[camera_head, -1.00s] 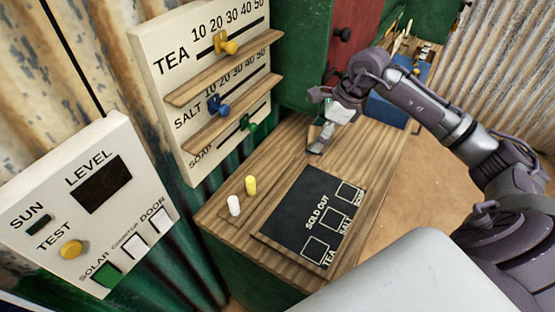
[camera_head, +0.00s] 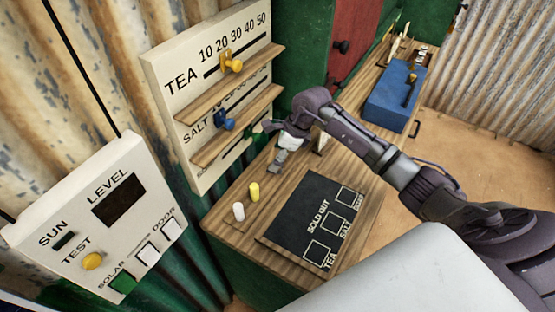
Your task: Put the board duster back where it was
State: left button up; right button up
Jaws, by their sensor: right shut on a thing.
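My right gripper (camera_head: 284,151) hangs over the wooden counter (camera_head: 226,192), just behind the two chalk pieces. It is shut on a small grey block, the board duster (camera_head: 277,164), seen small and partly covered by the fingers. I cannot tell whether the duster touches the counter. The black SOLD OUT board (camera_head: 297,217) lies flat in front, with empty boxes for tea, salt and soap. My left gripper is not in view.
A white chalk (camera_head: 239,212) and a yellow chalk (camera_head: 254,192) stand left of the board. The slider panel (camera_head: 166,69) with shelves rises close at the left. A thin pale upright piece (camera_head: 320,144) stands behind my wrist. A blue case (camera_head: 395,97) lies farther back.

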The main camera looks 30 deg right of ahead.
notch_tip(320, 180, down, 2)
jog(key=shift+s+f+p, duration=0.1)
jog(key=shift+f+p, duration=0.1)
jog(key=shift+p, duration=0.2)
jog(key=shift+f, duration=0.35)
jog(key=shift+f, duration=0.2)
jog(key=o, duration=1.1)
